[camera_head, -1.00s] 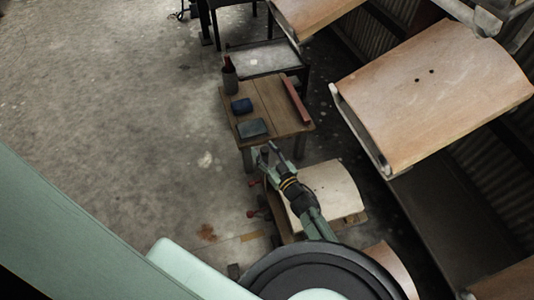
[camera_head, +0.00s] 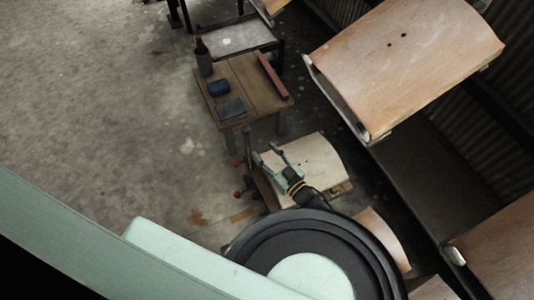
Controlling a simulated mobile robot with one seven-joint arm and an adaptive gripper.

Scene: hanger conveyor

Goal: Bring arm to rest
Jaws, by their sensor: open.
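My gripper (camera_head: 268,158) is in the lower middle of the head view, at the end of my dark wrist. Its two light green fingers are apart, and nothing shows between them. It appears over the left part of a pale curved wooden panel (camera_head: 318,158), which lies low on a wooden support. I cannot tell whether the gripper touches the panel. Most of my arm is hidden behind my own round dark joint in the foreground.
A small wooden table (camera_head: 246,82) holds a dark bottle (camera_head: 204,60), a blue item (camera_head: 219,88), a grey-blue box (camera_head: 231,108) and a red bar (camera_head: 273,77). Large curved panels (camera_head: 405,62) hang on the right. Open concrete floor (camera_head: 100,110) lies left.

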